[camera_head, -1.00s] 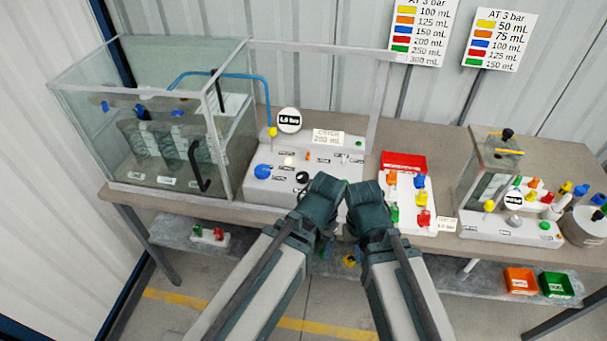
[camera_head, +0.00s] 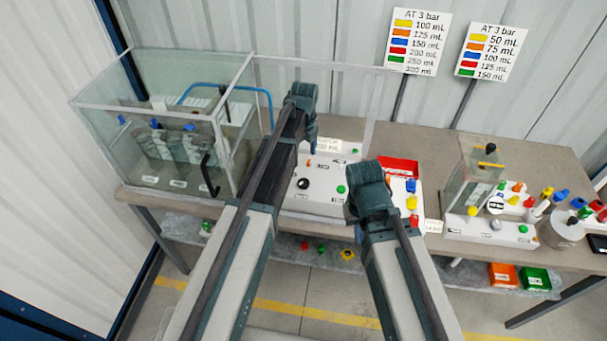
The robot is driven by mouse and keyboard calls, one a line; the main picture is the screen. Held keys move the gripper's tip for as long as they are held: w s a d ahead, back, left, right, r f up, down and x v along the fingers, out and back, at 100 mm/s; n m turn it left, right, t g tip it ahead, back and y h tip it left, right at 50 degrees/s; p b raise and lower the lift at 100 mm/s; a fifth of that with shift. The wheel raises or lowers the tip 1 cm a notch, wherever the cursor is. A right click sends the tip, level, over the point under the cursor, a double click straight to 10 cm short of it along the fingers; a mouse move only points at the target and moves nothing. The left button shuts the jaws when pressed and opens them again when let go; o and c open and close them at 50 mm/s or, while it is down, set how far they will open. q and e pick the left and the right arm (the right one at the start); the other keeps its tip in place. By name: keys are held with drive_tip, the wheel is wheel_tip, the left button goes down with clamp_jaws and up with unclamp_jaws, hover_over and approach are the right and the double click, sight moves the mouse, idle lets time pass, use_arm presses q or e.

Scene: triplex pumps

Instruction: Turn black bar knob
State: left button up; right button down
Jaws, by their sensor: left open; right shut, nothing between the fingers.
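A black round knob (camera_head: 303,184) sits on the white control panel (camera_head: 322,198) in the middle of the bench. It looks like the black bar knob, but its label is too small to read. My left gripper (camera_head: 311,130) is above and behind this knob, over the back of the panel, apart from it. Its jaws are open, though its fingers are mostly hidden behind the wrist. My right gripper (camera_head: 353,212) is to the right of the knob, near the panel's front right edge, shut and empty. My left arm hides the panel's left part.
A glass tank (camera_head: 92,125) stands on the left, with a black handle (camera_head: 208,176) at its front corner. A red tray (camera_head: 398,166) and coloured pieces are right of the panel. A smaller glass unit (camera_head: 462,190) stands farther right. Bare bench (camera_head: 430,140) shows behind.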

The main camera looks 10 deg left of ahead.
sight(304, 182)
use_arm(q)
drive_tip(key=shift+w+a+r+m, duration=0.1)
drive_tip(key=shift+w+a+m, duration=0.05)
drive_tip(key=shift+w+m, duration=0.15)
wheel_tip(304, 182, down, 14)
drive_tip(key=b, duration=1.4)
drive_tip(key=shift+r, duration=0.1)
clamp_jaws()
